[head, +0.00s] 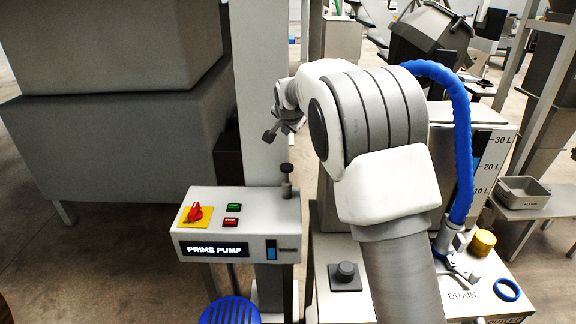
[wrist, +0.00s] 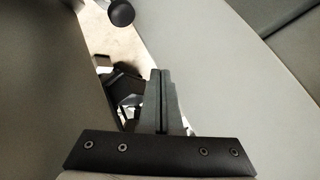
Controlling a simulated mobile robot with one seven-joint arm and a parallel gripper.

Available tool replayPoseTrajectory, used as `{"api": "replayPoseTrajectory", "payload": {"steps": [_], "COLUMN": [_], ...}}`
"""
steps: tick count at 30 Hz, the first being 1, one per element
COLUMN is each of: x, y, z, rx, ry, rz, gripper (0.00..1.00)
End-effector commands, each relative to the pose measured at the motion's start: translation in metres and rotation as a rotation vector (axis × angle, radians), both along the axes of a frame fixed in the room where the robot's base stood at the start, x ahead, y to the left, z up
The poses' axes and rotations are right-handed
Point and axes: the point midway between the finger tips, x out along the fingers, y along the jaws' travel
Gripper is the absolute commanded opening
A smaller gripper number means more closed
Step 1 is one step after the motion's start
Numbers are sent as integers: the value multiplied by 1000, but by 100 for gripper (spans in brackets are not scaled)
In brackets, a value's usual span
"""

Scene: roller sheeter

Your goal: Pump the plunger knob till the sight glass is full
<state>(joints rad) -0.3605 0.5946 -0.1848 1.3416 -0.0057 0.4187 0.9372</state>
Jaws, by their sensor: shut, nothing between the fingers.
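The likely plunger knob (head: 287,169) is a small black knob on a short grey post at the back right of the control box (head: 262,207). It stands upright. My gripper (head: 270,134) is shut and empty, above and slightly left of the knob and apart from it. In the wrist view the closed fingers (wrist: 161,72) point away from the camera, and a round black knob (wrist: 120,12) shows at the top edge; I cannot tell whether it is the same one. A small blue-filled window (head: 271,250) on the box front may be the sight glass; its exact level is too small to read.
A grey column (head: 262,100) rises behind. A tank with a litre scale (head: 494,165), a blue hose (head: 462,150) and another black knob (head: 346,272) are at right.

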Motion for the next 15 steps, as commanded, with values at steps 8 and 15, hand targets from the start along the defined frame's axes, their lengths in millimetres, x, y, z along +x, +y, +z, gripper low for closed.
{"api": "replayPoseTrajectory", "payload": {"steps": [8, 15], "x": [0, 0], "y": [0, 0], "z": [-8, -35], "rx": [0, -1], "ry": [0, 1], "rz": [0, -1], "gripper": [0, 0]}}
